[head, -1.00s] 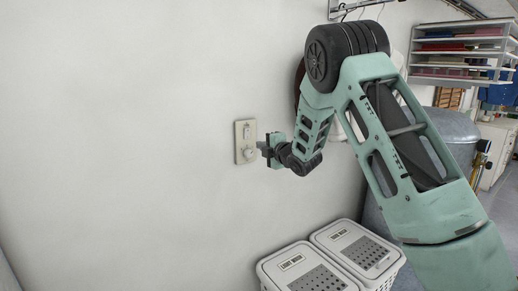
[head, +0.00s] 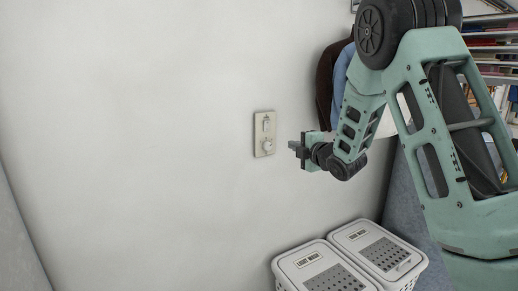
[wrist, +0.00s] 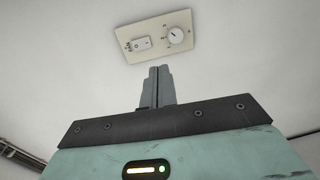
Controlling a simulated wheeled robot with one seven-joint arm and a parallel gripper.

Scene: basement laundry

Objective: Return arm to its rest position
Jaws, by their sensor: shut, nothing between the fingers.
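My gripper (head: 294,147) is at the end of my green arm, in front of the white wall. Its fingers are shut and empty in the wrist view (wrist: 158,72). A beige wall plate (head: 264,134) with a switch and a round dial is on the wall to the left of the fingertips in the head view. In the wrist view the plate (wrist: 150,45) is just beyond the fingertips, with the rocker switch at left and the dial at right. A gap shows between the fingers and the plate in the head view.
Two white lidded laundry baskets (head: 305,257) (head: 368,238) stand on the floor below the arm. Dark and blue clothes (head: 326,85) hang behind the arm. A shelf with folded things (head: 490,45) is at the upper right. The wall at left is bare.

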